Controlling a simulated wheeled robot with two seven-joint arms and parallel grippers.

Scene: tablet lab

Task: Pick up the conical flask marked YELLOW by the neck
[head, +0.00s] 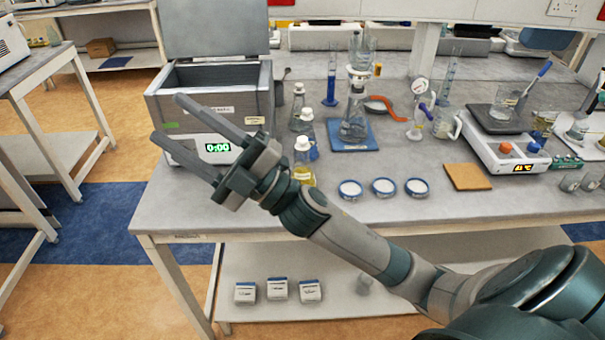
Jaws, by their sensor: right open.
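A conical flask with yellow liquid (305,174) and a white cap stands on the grey bench near its front edge. Its lower part is partly hidden behind my right wrist, and I cannot read any marking on it. My right gripper (169,118) is open and empty. Its fingers point to the upper left, in front of the grey box and left of the flask, apart from its neck. Two more white-capped flasks, one behind the other, (306,122) and (298,98), stand behind the yellow one. My left gripper is not in view.
A grey open-lidded box (250,105) with a 0:00 display stands at the bench's left. Three round dishes (383,187) lie right of the flasks. A blue mat (372,146) holds glassware. A hotplate (495,158) stands at right. The bench's front right is clear.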

